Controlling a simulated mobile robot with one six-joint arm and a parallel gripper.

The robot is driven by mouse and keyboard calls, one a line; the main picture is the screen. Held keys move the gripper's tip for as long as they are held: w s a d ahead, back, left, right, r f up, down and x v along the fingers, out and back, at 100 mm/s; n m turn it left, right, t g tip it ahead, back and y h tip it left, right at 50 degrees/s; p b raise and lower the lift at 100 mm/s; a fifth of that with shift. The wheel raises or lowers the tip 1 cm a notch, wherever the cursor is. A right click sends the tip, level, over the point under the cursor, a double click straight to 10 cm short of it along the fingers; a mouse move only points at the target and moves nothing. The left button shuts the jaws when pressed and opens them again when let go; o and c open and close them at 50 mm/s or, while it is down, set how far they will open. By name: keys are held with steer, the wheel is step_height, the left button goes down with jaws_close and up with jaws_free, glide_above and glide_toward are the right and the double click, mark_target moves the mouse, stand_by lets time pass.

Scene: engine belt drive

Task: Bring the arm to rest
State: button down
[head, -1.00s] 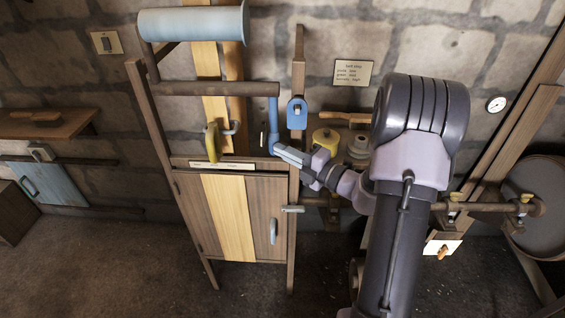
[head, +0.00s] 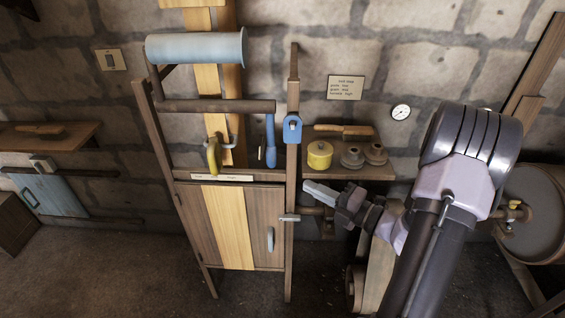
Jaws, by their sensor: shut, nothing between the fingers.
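My gripper (head: 308,188) is shut and empty. It points left, just right of the wooden cabinet frame's right post (head: 291,150) and below the small shelf. My dark and lilac arm (head: 455,170) fills the right side of the head view and hides part of the wall and the machinery behind it. I cannot tell whether the gripper touches the post.
The cabinet (head: 215,225) carries a pale blue roller (head: 195,47) and a blue-handled lever (head: 270,140). A yellow pot (head: 320,155) and two grey pulleys stand on the shelf (head: 380,172). A large drum (head: 545,215) is at right.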

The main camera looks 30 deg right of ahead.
steer(key=s+a+r+n+g+y+b, duration=0.1)
steer(key=s+a+r+n+g+y, duration=0.15)
steer(key=a+n+g, duration=0.6)
steer(key=s+a+r+n+g+y+b, duration=0.1)
steer(key=s+a+r+n+g, duration=0.2)
steer(key=a+n, duration=1.05)
steer(key=s+a+r+n+h, duration=0.1)
steer(key=s+n+h, duration=0.3)
steer(key=n, duration=0.7)
steer(key=s+a+n+h+b, duration=0.1)
steer(key=s+n+h, duration=0.3)
steer(key=n, duration=0.8)
steer(key=s+a, duration=0.1)
steer(key=s, duration=0.1)
steer(key=shift+s+a+r+h, duration=0.3)
steer(key=shift+a+r+h, duration=0.05)
steer(key=shift+a+r, duration=0.05)
steer(key=shift+t, duration=0.25)
